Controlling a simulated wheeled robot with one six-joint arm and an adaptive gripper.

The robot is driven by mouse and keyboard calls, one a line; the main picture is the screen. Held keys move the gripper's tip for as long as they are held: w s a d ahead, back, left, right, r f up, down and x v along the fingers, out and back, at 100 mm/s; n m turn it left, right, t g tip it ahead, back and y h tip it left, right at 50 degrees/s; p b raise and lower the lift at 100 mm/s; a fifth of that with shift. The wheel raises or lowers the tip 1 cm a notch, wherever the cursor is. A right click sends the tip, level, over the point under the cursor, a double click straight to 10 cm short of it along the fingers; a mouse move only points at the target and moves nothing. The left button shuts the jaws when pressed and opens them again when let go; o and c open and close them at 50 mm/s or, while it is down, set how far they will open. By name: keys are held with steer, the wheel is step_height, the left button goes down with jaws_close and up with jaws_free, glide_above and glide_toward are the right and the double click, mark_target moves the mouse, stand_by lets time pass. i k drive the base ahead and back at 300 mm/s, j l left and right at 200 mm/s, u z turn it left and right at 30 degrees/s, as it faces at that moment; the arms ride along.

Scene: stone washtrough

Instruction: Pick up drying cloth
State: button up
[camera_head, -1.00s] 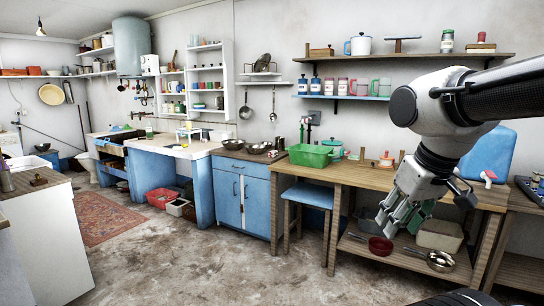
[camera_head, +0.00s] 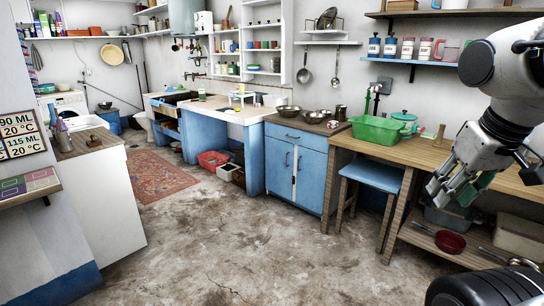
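I cannot make out a drying cloth for certain in the head camera view. My gripper (camera_head: 449,196) hangs at the right, pointing down, in front of the wooden workbench (camera_head: 408,151). Greenish parts show at its fingers. I cannot tell whether they belong to the gripper or to something behind or between them, nor whether the fingers are apart. The stone washtrough (camera_head: 238,111) stands at the back on blue supports, with small items on its top.
A blue stool (camera_head: 371,177) stands by the workbench, which carries a green basin (camera_head: 376,130). A blue cabinet (camera_head: 295,170) holds metal bowls. A white counter (camera_head: 97,195) and a wall with a sign (camera_head: 20,134) are at left. The floor between is open, with a rug (camera_head: 150,186).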

mark_target(332, 124)
steer(key=i, duration=1.25)
steer(key=i+j, duration=0.1)
steer(key=i, duration=1.1)
steer(key=i+j+z, duration=0.15)
steer(key=i+z, duration=0.25)
steer(key=i, duration=0.25)
steer(key=i+j+z, duration=0.4)
steer(key=i, duration=0.2)
steer(key=i+j+z, duration=0.35)
steer(key=i+j, duration=0.1)
steer(key=i, duration=0.1)
